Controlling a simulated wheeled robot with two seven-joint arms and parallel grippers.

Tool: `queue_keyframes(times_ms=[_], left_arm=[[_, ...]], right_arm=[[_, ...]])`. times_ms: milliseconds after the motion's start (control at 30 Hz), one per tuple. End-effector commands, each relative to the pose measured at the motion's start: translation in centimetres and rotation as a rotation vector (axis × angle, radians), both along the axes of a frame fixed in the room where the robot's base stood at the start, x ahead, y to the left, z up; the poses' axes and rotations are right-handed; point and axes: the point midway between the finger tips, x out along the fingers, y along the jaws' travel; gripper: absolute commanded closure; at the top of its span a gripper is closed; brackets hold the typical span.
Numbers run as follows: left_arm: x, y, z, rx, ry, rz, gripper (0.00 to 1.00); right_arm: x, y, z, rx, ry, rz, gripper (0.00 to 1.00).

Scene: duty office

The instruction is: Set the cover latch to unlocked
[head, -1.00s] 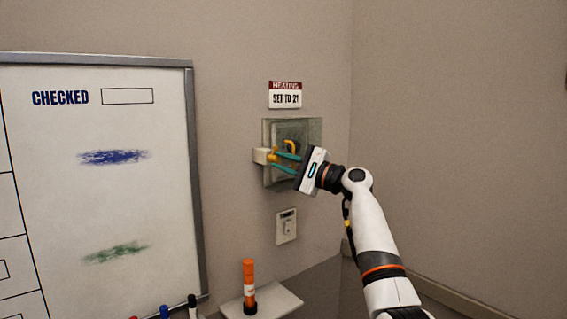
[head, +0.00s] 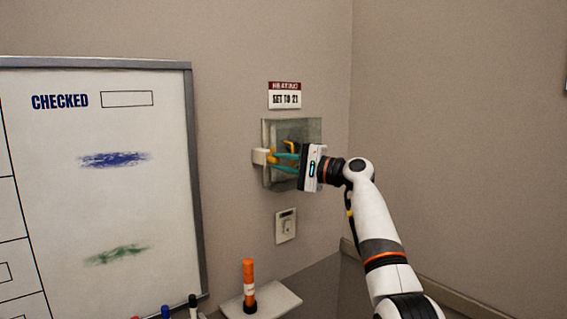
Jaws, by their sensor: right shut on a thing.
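A clear cover box (head: 308,130) is mounted on the wall below the heating sign. A pale latch block (head: 260,156) with a small yellow-orange part (head: 271,158) sits on its left edge. My right gripper (head: 275,161) reaches in from the right, with its teal fingers across the front of the cover and their tips at the yellow part of the latch. It is shut on that part. The latch setting is too small to read. A second yellow-orange part (head: 290,147) shows behind the clear cover, partly hidden by the fingers. My left gripper is not in view.
A red and white sign (head: 285,95) reads "SET TO 21". A wall switch (head: 286,226) is below the cover. A whiteboard (head: 120,200) fills the left. An orange marker (head: 249,280) stands on a small shelf (head: 285,301).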

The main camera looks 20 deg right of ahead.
Motion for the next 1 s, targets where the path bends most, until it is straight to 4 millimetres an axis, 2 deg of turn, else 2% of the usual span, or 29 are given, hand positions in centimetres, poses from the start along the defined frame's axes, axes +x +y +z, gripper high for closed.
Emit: queue_keyframes(times_ms=[100, 133, 233, 267, 667, 767, 1000], left_arm=[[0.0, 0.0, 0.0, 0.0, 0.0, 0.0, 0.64], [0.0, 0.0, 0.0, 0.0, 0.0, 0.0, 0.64], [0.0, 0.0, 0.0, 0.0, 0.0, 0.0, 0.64], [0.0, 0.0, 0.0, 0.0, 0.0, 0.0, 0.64], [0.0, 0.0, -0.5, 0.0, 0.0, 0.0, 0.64], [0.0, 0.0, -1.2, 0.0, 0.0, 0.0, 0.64], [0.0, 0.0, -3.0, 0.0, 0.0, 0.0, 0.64]], right_arm=[[0.0, 0.0, -0.2, -0.002, 0.002, 0.0, 1.0], [0.0, 0.0, -0.2, -0.002, 0.002, 0.0, 0.77], [0.0, 0.0, -0.1, -0.002, 0.002, 0.0, 0.61], [0.0, 0.0, -0.1, -0.001, 0.001, 0.0, 0.58], [-0.6, -0.7, -0.2, 0.0, -0.001, 0.0, 0.58], [-1.7, -1.7, -0.5, -0.001, -0.002, -0.002, 0.58], [-5.5, -5.2, -0.9, -0.002, -0.001, -0.004, 0.58]])
